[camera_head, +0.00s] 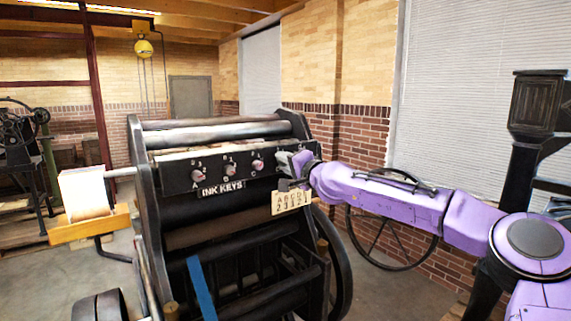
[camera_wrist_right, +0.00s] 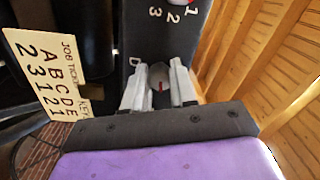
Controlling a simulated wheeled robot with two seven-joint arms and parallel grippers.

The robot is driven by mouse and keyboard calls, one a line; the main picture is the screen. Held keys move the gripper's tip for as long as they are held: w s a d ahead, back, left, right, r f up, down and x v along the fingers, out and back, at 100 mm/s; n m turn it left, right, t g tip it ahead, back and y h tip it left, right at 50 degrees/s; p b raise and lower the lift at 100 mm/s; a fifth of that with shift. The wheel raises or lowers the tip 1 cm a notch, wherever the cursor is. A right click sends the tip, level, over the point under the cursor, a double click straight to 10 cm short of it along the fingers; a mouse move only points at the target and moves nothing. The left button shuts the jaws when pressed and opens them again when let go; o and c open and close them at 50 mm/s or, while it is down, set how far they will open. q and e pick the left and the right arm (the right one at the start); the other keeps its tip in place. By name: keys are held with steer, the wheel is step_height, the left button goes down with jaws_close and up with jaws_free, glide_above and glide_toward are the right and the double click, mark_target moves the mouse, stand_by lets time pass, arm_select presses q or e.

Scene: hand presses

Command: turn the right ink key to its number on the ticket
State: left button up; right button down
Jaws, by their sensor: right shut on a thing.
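My right gripper (camera_head: 284,166) is at the right end of the black ink key panel (camera_head: 222,160) on the press. The job ticket (camera_head: 292,202) hangs below the panel's right end; in the right wrist view the ticket (camera_wrist_right: 45,75) reads A2 B3 C1 D2 E1. My left gripper is out of view.
The black press frame (camera_head: 139,190) and its rollers (camera_head: 215,133) surround the panel. A spoked wheel (camera_head: 352,243) stands at the press's right, below my right arm. Open floor (camera_head: 400,290) shows at the right.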

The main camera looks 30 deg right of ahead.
steer(key=shift+r, duration=0.1)
stand_by(0.4)
steer(key=c, duration=0.9)
jaws_free()
steer(key=s+d+p, duration=0.1)
steer(key=s, duration=0.9)
steer(key=shift+s+d+f, duration=0.15)
steer(key=shift+d+f, duration=0.1)
steer(key=shift+d, duration=0.05)
steer(key=shift+d, duration=0.1)
